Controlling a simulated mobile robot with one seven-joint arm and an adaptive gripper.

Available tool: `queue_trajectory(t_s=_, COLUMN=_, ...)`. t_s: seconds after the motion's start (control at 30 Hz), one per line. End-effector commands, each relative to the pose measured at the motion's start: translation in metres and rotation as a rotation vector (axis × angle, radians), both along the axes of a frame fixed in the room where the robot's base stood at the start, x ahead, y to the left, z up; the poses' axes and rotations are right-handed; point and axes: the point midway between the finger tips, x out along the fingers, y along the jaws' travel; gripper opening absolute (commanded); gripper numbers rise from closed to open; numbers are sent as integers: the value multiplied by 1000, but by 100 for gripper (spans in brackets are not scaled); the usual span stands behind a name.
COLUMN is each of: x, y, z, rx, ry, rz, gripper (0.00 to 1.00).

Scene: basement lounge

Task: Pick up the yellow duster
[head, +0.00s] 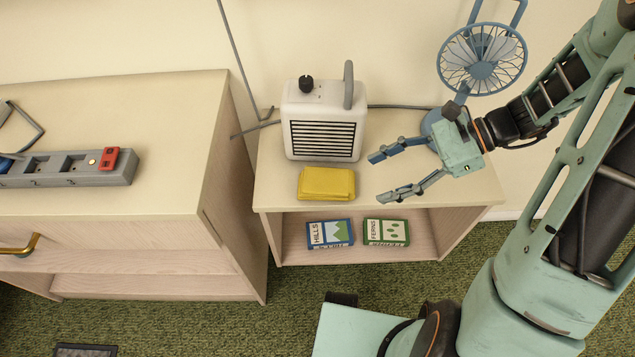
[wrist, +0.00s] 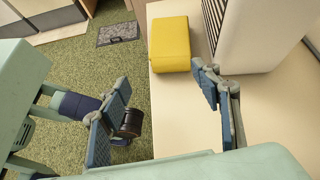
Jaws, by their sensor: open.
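The yellow duster (head: 326,183) lies folded as a block on the small wooden side table (head: 440,200), near its front edge. It also shows in the wrist view (wrist: 170,44), at the top middle, ahead of my gripper. My gripper (head: 381,178) is open and empty above the table, to the right of the duster and apart from it. In the wrist view the two fingers (wrist: 168,112) are spread wide, with nothing between them but floor and tabletop.
A white heater (head: 322,122) stands just behind the duster. A blue fan (head: 481,62) stands at the back right. Two books, blue (head: 330,233) and green (head: 386,232), lie on the shelf below. A larger cabinet (head: 130,190) with a grey power strip (head: 70,168) is at left.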

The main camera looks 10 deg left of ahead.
Motion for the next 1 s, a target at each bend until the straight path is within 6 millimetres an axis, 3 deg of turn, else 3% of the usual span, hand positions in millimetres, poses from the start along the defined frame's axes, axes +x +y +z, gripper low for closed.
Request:
queue_trajectory(t_s=0.03, x=0, y=6, z=-6, rx=64, ry=42, rz=-56, gripper=58)
queue_trajectory(t_s=0.27, x=4, y=22, z=2, rx=199, ry=117, rz=-159, gripper=58)
queue_trajectory(t_s=0.53, x=-1, y=58, z=-13, rx=205, ry=120, rz=-161, gripper=58)
queue_trajectory(t_s=0.83, x=-6, y=82, z=-26, rx=202, ry=118, rz=-160, gripper=58)
queue_trajectory(t_s=1.0, x=-11, y=105, z=-39, rx=203, ry=119, rz=-160, gripper=58)
